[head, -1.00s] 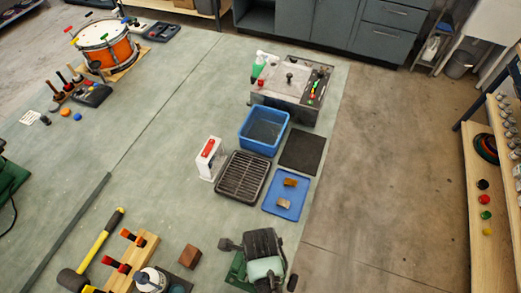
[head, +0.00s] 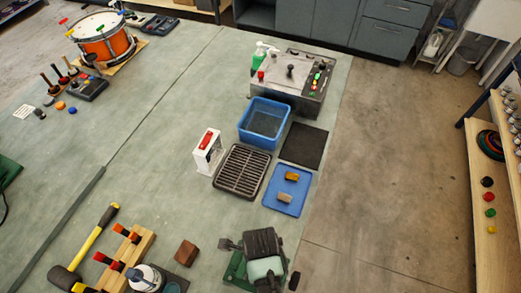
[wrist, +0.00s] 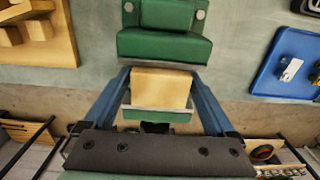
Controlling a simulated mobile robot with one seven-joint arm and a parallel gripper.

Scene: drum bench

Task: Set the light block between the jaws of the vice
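The light block (wrist: 161,86) is pale wood and sits between the two blue fingers of my gripper (wrist: 160,76) in the wrist view. The fingers appear to touch its sides. The green vice (wrist: 165,46) is just beyond the block, and a green jaw with a grey edge (wrist: 157,113) shows on the near side. The block appears over the gap between them; how deep it sits I cannot tell. In the head view the vice's green base (head: 236,270) is partly hidden by my gripper and wrist (head: 264,255), which also hide the block.
A blue tray (head: 274,203) with two small blocks, a grill rack (head: 241,188) and a dark brown block (head: 186,253) lie near the vice. A wooden rack (head: 140,245) and yellow-handled hammer (head: 93,240) are to the left. Bare bench shows farther left.

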